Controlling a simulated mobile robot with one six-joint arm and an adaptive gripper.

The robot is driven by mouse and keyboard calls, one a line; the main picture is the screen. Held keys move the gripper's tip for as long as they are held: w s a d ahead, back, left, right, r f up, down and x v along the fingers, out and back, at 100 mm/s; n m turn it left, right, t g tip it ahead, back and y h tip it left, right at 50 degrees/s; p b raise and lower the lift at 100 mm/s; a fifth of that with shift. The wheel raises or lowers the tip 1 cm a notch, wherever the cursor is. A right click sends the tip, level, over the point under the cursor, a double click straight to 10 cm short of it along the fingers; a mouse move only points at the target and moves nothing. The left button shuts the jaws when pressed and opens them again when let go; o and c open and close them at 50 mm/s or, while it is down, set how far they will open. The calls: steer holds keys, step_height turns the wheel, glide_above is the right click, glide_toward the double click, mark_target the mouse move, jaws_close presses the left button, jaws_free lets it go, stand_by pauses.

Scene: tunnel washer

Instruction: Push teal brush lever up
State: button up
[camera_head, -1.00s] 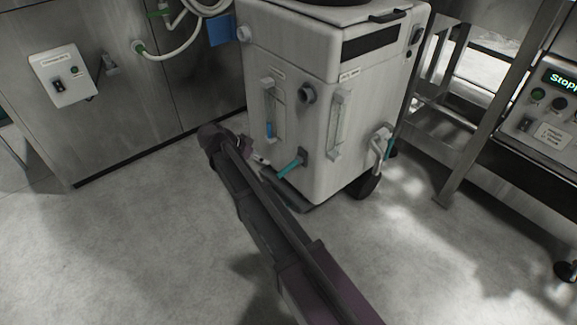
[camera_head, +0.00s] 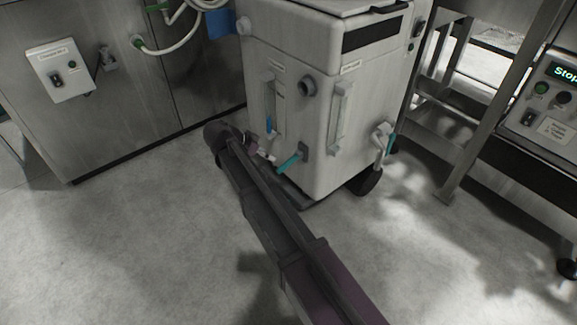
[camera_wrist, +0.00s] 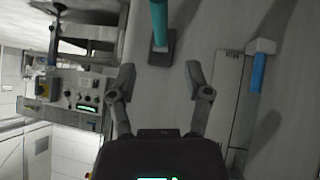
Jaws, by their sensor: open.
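The teal lever (camera_head: 289,163) sticks out from a dark mount low on the front of a white cabinet (camera_head: 322,150), slanting down to the left. In the wrist view the teal lever (camera_wrist: 159,22) is at the top centre, ahead of my fingertips and roughly in line with the gap between them. My gripper (camera_wrist: 160,74) is open, with nothing between its fingers. In the head view my gripper (camera_head: 263,151) is partly hidden by my arm, just left of the lever. I see no contact with the lever.
A sight tube with a blue part (camera_wrist: 258,72) is to the right in the wrist view. Another teal handle (camera_head: 391,143) is on the cabinet's right side. A steel frame (camera_head: 476,115) and a control panel (camera_head: 548,105) stand at right. The floor at left is clear.

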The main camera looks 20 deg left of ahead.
mark_target(286, 162)
steer(key=shift+b+x, duration=3.45)
steer(key=shift+x, duration=1.95)
jaws_close()
